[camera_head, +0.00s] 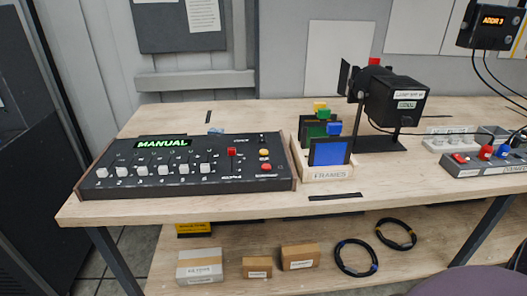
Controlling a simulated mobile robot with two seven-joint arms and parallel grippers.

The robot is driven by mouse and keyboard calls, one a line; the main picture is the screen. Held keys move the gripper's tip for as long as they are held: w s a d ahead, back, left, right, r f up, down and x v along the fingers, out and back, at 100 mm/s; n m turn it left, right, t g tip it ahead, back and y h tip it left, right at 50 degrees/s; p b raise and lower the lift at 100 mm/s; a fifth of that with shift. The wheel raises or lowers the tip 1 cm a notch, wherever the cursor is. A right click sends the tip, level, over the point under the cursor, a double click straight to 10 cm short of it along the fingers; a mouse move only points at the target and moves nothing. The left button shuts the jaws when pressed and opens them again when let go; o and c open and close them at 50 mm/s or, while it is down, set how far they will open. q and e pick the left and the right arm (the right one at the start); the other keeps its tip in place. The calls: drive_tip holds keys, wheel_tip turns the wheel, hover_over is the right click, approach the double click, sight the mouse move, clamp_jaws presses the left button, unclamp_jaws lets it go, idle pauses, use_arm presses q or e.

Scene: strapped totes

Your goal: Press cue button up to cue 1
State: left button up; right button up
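The lighting console (190,181) lies on the left part of the bench top. Its green display (163,143) reads MANUAL. White sliders (163,171) stand in a row along its front, and a red slider (231,153) stands to their right. On the right side of the console are a yellow-orange button (264,153) and a red-orange button (267,167). Their small labels are too small to read, so I cannot tell which one is the cue button. Neither of my grippers shows in the view.
A wooden frames box (327,174) with coloured frames stands right of the console. Behind it is a black lamp (395,100) on a stand. A grey box with plugs (487,164) is at the right. Boxes and cable coils (356,257) lie on the lower shelf.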

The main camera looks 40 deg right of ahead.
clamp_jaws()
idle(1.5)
